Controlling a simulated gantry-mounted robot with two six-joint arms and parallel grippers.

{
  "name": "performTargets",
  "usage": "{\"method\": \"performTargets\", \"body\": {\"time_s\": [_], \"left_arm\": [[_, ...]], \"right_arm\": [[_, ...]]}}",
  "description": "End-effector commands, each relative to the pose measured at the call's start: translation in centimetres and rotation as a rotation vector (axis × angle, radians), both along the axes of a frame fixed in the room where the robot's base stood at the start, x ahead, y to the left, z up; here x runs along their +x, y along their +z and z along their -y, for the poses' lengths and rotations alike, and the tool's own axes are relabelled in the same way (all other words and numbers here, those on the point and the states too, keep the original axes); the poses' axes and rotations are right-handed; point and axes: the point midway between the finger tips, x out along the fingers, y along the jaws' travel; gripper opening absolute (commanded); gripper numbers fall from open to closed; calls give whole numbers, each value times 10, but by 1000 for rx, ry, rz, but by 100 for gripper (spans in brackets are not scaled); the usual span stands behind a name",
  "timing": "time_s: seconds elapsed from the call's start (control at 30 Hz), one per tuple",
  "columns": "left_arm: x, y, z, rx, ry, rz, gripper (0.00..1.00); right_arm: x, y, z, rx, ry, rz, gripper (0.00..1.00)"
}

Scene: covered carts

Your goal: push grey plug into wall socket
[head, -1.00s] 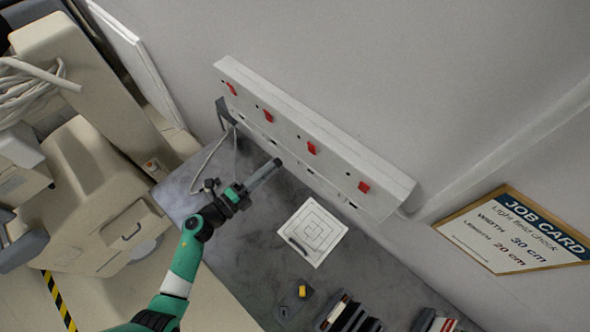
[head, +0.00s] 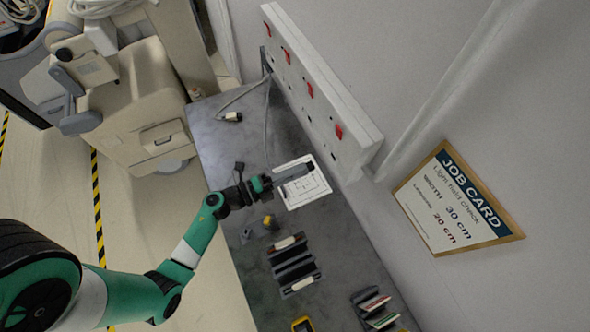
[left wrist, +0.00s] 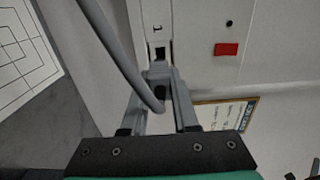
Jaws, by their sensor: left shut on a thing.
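My left gripper (head: 302,168) is over the grey counter, in front of the wall strip. In the left wrist view its two fingers (left wrist: 159,105) are shut on the grey plug (left wrist: 160,76), and a thick grey cable arcs over the left finger to it. The wall socket strip (head: 318,92) is pale with a row of red switches. In the left wrist view a dark socket opening (left wrist: 160,52) lies just beyond the plug's tip; I cannot tell whether they touch. The plug is hard to make out in the head view. My right gripper is not in view.
A white card with nested squares (head: 312,190) lies under the gripper. A pale plug (head: 232,117) lies on the counter (head: 212,145). Nearer are a dark rack (head: 293,265), a yellow item (head: 268,221) and a job card (head: 455,205) on the wall.

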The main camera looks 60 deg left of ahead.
Motion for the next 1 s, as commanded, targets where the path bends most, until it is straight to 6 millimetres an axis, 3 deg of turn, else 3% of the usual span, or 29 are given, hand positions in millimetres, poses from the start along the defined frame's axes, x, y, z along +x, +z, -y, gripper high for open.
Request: {"method": "performTargets", "body": {"time_s": [0.4,1.0], "left_arm": [[41,-1,7,1,-3,2,0],[49,0,9,0,0,1,0]], "right_arm": [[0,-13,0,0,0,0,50],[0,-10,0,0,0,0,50]]}}
